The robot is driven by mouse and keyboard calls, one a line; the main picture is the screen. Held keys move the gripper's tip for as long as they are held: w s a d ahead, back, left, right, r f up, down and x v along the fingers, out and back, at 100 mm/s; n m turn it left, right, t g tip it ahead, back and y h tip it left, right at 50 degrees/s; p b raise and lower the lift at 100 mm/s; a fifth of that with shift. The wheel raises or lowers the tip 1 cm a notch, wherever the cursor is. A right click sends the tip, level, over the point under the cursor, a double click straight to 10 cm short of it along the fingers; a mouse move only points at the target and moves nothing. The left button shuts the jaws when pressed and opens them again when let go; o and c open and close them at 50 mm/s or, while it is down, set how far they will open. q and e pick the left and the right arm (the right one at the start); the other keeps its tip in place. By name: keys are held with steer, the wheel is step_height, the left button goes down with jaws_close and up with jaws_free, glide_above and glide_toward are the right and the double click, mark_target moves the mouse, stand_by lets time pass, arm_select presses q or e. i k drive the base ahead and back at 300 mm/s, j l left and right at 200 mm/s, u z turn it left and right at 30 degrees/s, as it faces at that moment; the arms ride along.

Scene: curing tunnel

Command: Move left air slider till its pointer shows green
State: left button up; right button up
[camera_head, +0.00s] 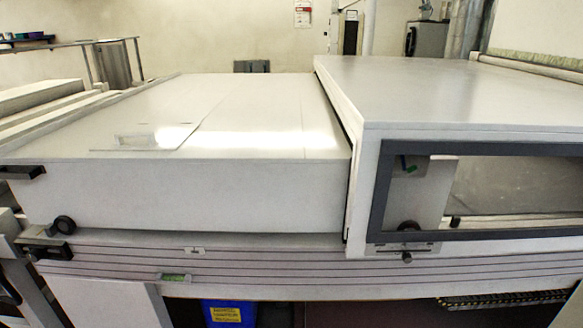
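No gripper of mine shows in the head view. A small dark knob (406,257) sits on a narrow horizontal slot at the lower front of the right-hand housing; I cannot tell for sure that it is the left air slider. Above it, behind the dark-framed window, a pale plate (420,190) carries a dark round part (408,230) and a small green mark (408,165). Another small dark knob (455,222) stands to the right. Which colour any pointer shows is too small to tell.
The wide white machine cover (190,195) fills the left and middle. A black round knob (62,225) and dark latch (45,250) are at its left end. A greenish level-like strip (174,277) is on the front rail. A blue bin (228,314) stands below.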

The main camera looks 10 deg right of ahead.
mark_target(407, 257)
steer(key=z, duration=1.25)
